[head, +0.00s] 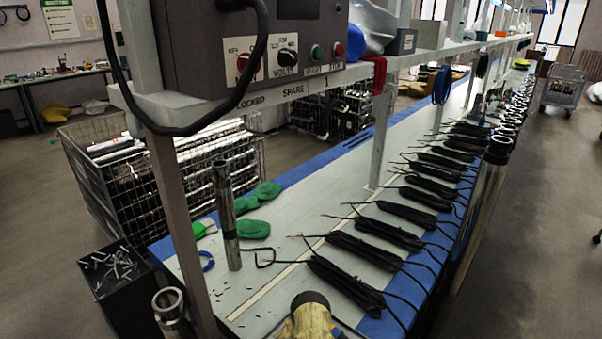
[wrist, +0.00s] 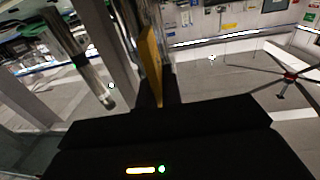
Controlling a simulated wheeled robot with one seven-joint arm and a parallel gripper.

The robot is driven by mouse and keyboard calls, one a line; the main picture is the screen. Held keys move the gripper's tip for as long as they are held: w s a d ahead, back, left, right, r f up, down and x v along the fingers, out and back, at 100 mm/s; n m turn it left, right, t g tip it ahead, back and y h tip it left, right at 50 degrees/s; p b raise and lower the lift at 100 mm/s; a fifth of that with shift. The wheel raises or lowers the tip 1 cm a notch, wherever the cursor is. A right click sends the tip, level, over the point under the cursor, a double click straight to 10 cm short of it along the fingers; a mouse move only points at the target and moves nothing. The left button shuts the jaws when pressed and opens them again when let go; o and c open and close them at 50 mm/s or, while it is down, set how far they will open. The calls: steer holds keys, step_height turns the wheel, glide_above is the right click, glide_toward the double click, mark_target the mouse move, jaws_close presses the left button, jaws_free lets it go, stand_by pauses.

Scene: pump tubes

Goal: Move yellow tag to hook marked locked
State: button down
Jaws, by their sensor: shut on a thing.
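The yellow tag (wrist: 151,62) shows in the wrist view as a thin upright slab, seen nearly edge-on. My gripper (wrist: 158,100) is shut on its lower end; the dark gripper body fills the bottom of that view. In the head view, the label LOCKED (head: 250,100) is on the pale shelf rail, left of the label SPARE (head: 293,91). I cannot make out the hook itself under the LOCKED label. The tag and the gripper cannot be clearly made out in the head view.
A grey control box (head: 250,45) sits above the rail, with a black cable (head: 262,60) looping down near LOCKED. A pale upright post (head: 178,220) and a metal tube (head: 227,215) stand below. Black bundles (head: 345,285) line the bench. A wire cage (head: 105,190) stands behind.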

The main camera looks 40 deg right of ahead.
steer(key=w+d+r+m+g+h+p, duration=0.1)
steer(key=d+r+m+h+p, duration=0.3)
steer(key=d+r, duration=0.7)
steer(key=w+d+r+m+g+h+p, duration=0.1)
steer(key=d+r+g+h+p, duration=0.1)
steer(key=d+r+h+p, duration=0.65)
steer(key=s+d+r+m+g+h+p, duration=0.1)
steer(key=s+d+r+m+g+p, duration=0.1)
steer(key=r, duration=0.9)
steer(key=s+d+r+m+g+h+p, duration=0.2)
steer(key=s+d+r+m+g, duration=0.2)
steer(key=s+r+g, duration=0.3)
steer(key=s+d+r+m+g+h+p, duration=0.2)
steer(key=s+d+r+m+g, duration=0.1)
steer(key=r, duration=1.3)
steer(key=shift+s+d+r+m+g, duration=0.4)
steer(key=shift+s+d+g, duration=0.3)
steer(key=shift+g, duration=0.2)
steer(key=shift+a+h, duration=0.1)
steer(key=shift+h, duration=0.15)
steer(key=w+f, duration=0.2)
steer(key=w, duration=0.8)
steer(key=shift+w+a+p, duration=0.2)
steer(key=shift+a+p, duration=0.1)
steer(key=shift+a, duration=0.1)
